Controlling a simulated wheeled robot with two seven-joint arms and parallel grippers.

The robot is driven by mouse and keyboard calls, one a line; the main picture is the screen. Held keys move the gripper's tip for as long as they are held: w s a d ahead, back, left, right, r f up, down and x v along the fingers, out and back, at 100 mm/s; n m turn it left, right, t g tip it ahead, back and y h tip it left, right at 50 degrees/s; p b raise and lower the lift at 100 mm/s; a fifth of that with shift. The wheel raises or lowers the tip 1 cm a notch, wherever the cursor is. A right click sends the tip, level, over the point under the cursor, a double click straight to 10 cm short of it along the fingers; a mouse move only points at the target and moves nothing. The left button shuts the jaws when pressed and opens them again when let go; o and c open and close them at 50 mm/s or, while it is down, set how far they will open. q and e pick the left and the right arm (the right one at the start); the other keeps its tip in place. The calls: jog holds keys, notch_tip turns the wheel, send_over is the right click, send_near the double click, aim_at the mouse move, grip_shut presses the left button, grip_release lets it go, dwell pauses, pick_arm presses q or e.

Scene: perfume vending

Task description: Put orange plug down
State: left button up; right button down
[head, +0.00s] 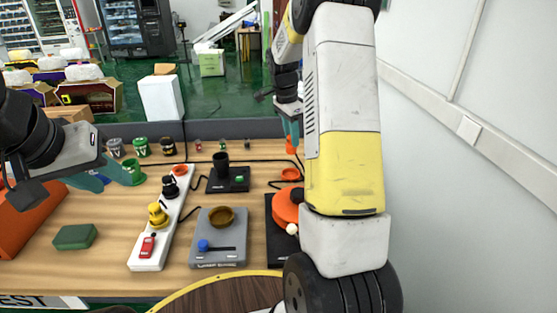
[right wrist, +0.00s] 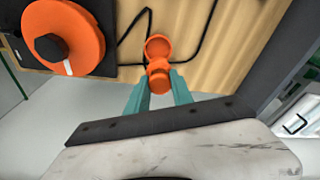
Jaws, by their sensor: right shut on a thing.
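My right gripper (right wrist: 161,80) is shut on an orange plug (right wrist: 160,83) in the right wrist view. In the head view the plug (head: 291,147) shows below my right gripper (head: 291,128), near the table's back edge. An orange round piece (head: 290,174) with a black cable lies in front of it. In the right wrist view this piece (right wrist: 158,46) appears right beyond the plug; I cannot tell whether they touch. My left gripper (head: 107,176) is at the left, beside a green plug-like piece (head: 134,172); whether it grips this is unclear.
A white power strip (head: 145,256) carries red, black and yellow plugs. A grey device (head: 234,251) with a brown bowl, a black device (head: 228,182) and an orange round device (head: 286,207) stand on the table. A green box (head: 75,237) lies at left. Several jars line the back.

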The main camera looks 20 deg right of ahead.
notch_tip(320, 180, down, 10)
jog(key=shift+r, duration=0.1)
dwell(0.4)
jog(key=c, duration=1.1)
grip_release()
